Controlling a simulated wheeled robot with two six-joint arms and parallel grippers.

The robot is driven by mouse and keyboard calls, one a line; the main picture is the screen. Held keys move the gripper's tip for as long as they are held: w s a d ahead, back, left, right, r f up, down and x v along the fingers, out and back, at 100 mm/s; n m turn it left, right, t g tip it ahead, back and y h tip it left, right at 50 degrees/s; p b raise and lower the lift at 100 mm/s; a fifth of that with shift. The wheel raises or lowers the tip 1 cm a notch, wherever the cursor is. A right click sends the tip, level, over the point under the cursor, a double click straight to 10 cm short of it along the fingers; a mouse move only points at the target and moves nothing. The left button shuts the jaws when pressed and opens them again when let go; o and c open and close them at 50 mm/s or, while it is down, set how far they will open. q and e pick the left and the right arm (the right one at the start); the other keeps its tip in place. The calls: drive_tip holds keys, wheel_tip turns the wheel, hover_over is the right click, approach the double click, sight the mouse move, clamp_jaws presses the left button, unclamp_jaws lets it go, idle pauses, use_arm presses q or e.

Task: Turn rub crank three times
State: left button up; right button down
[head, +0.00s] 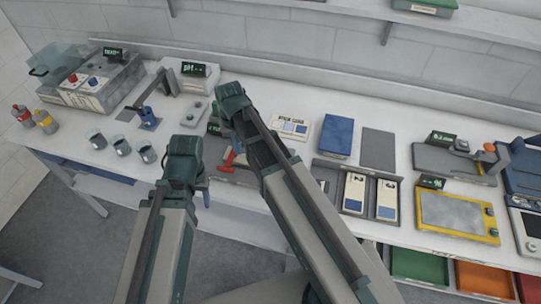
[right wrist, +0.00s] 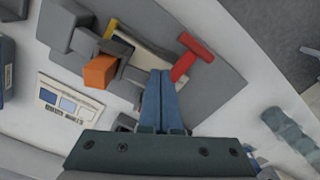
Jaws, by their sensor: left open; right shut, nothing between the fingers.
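The rub crank shows as a red T-shaped handle (right wrist: 196,48) on a grey base plate (right wrist: 215,85) in the right wrist view. In the head view the red handle (head: 229,158) is just left of my right arm, partly hidden by it. My right gripper (right wrist: 160,73) is shut and empty. Its blue fingertips are beside the lower end of the red handle; whether they touch it I cannot tell. An orange block (right wrist: 100,72) stands on the device on the other side of the fingertips. My left gripper (head: 200,190) is open near the front table edge, mostly hidden by its wrist.
Several beakers (head: 121,145) stand left of my left arm. A blue stand (head: 147,117) is behind them. A card with blue squares (head: 291,128) lies right of the crank device. A blue box (head: 338,137) and numbered panels (head: 354,192) are further right.

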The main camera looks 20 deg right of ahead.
drive_tip(key=shift+w+d, duration=0.15)
drive_tip(key=shift+w, duration=0.45)
drive_tip(key=shift+w+d, duration=0.15)
drive_tip(key=shift+w, duration=0.4)
drive_tip(key=shift+w+d, duration=0.75)
drive_tip(key=shift+w, duration=0.2)
drive_tip(key=shift+w+d, duration=0.65)
drive_tip(key=shift+d, duration=0.35)
drive_tip(key=shift+d, duration=0.15)
